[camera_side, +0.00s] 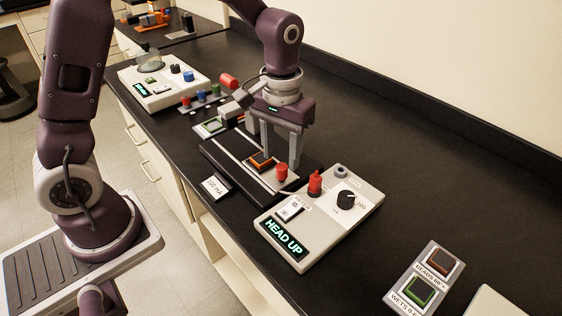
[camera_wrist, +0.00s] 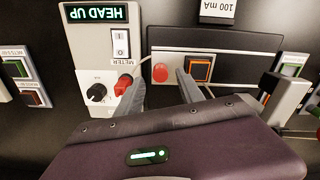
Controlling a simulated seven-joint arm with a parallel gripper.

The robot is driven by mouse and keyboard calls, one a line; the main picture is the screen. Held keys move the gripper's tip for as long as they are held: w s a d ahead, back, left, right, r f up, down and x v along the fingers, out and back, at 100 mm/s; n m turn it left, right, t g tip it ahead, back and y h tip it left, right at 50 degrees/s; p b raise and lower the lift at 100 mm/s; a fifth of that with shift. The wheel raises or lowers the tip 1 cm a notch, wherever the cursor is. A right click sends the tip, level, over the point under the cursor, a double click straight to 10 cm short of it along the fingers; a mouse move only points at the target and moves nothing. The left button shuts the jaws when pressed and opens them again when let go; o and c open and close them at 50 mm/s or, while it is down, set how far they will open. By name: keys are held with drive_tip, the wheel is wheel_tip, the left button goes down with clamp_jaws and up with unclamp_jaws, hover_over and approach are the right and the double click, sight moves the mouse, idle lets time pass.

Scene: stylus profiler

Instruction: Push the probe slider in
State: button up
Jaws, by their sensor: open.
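A dark flat fixture (camera_side: 228,167) with a pale rail strip lies on the bench; it also shows in the wrist view (camera_wrist: 225,42). On it are a round red knob (camera_side: 282,173), also in the wrist view (camera_wrist: 160,72), and an orange-framed square block (camera_side: 261,160), also in the wrist view (camera_wrist: 199,68). No part is labelled as the probe slider, so I cannot tell which it is. My gripper (camera_side: 280,157) points down above the fixture with its fingers apart. In the wrist view its fingertips (camera_wrist: 160,77) lie on either side of the red knob. Contact cannot be told.
A light meter box (camera_side: 326,215) reading "HEAD UP" stands beside the fixture, with a red post (camera_side: 315,183) and a black dial (camera_side: 346,200). A "100 mA" card (camera_side: 215,189) lies at the bench edge. A two-button panel (camera_side: 422,280) is at lower right.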

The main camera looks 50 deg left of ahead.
sight(281, 167)
drive_tip(key=shift+f, duration=1.55)
clamp_jaws()
drive_tip(key=shift+r, duration=0.1)
